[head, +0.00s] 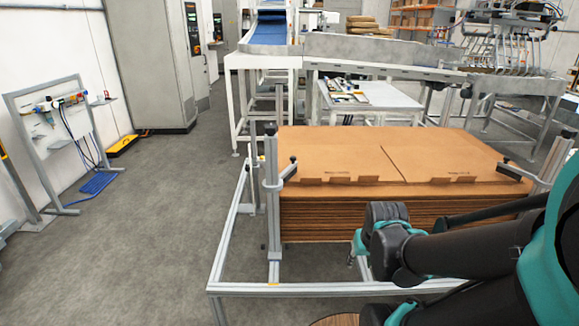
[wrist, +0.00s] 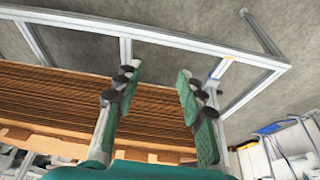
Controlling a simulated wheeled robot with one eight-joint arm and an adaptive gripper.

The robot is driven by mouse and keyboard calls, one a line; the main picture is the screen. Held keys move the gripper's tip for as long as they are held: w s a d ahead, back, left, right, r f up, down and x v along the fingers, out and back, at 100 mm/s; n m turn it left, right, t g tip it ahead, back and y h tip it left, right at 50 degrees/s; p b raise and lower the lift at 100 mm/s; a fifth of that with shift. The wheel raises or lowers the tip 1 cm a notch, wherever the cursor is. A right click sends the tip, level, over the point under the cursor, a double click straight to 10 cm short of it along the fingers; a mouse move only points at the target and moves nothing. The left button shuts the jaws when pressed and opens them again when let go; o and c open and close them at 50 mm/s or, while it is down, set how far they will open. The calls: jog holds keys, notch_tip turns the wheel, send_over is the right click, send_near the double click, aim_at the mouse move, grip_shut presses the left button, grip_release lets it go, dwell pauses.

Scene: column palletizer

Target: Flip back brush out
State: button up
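I cannot clearly pick out a brush in either view. Small items and hanging cables (head: 62,104) show on a tool stand (head: 14,106) at the left of the head view, too small to identify. My gripper (wrist: 157,72) is open and empty in the wrist view, with its two green-padded fingers wide apart. It is in front of the cardboard stack (head: 340,150), near the metal frame around it. In the head view, its fingers are mostly hidden behind my wrist. The stack's layered edge also shows in the wrist view (wrist: 60,100).
The metal frame (head: 228,238) surrounds the stack, with upright posts at its corners. A conveyor (head: 400,55) and a white table (head: 372,97) stand behind. A grey cabinet (head: 150,60) is at the back left. A blue item (head: 98,183) lies by the tool stand. The left floor is mostly clear.

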jog(key=shift+w+a+r, duration=0.1)
jog(key=shift+w+a, duration=0.15)
jog(key=shift+w, duration=0.1)
jog(key=c, duration=0.5)
jog(key=w+a+y, duration=0.1)
jog(key=w, duration=0.1)
jog(key=w+a+r+m+t+y, duration=0.1)
jog(key=w+a, duration=0.1)
jog(key=w, duration=0.1)
jog(key=w+a+r+y, duration=0.1)
jog(key=w+a, duration=0.1)
jog(key=w, duration=0.1)
jog(key=shift+a+r+m, duration=0.15)
jog(key=shift+a+m, duration=0.05)
jog(key=shift+m, duration=0.2)
grip_shut()
jog(key=w+a+r+m+t+y, duration=0.1)
jog(key=w+r+m+t+y, duration=0.1)
jog(key=w, duration=0.6)
jog(key=w+a+r+m+t+y, duration=0.1)
jog(key=w+r+m+t+y, duration=0.1)
jog(key=w, duration=0.6)
jog(key=w+a+r+m+t+y, duration=0.1)
jog(key=w+r+m+t+y, duration=0.1)
jog(key=w, duration=0.6)
jog(key=shift+w+r+m+t+y, duration=0.35)
jog(key=shift+r+m+t, duration=0.55)
jog(key=shift+m, duration=0.6)
jog(key=shift+f, duration=0.15)
